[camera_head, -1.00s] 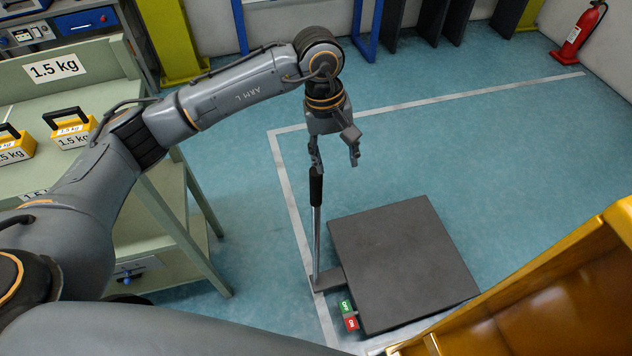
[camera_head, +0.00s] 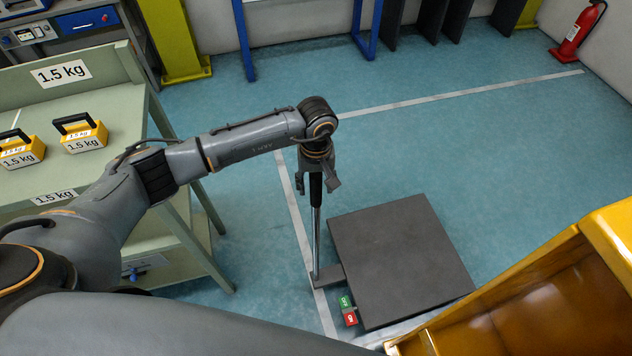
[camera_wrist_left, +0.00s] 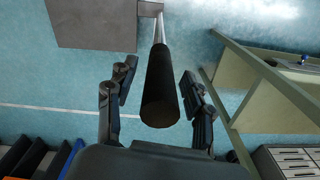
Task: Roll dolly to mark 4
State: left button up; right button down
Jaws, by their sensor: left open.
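The dolly (camera_head: 402,262) is a flat dark grey platform on the blue floor. A thin upright metal handle (camera_head: 317,245) with a black grip rises at its left corner. The black grip (camera_wrist_left: 161,85) also shows in the left wrist view, between the two fingers. My left gripper (camera_head: 317,186) is open around the top of the grip, with gaps on both sides in the left wrist view (camera_wrist_left: 157,82). A green and a red label (camera_head: 347,310) sit by the dolly's near left edge. No mark 4 can be made out. My right gripper is out of view.
A green bench (camera_head: 105,62) with yellow 1.5 kg weights (camera_head: 83,138) stands at left. A yellow bin-like structure (camera_head: 540,290) is at lower right. White lines (camera_head: 450,94) cross the floor. Open floor lies behind and right of the dolly.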

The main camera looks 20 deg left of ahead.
pick_arm(q)
jog(key=shift+f, duration=0.35)
grip_shut()
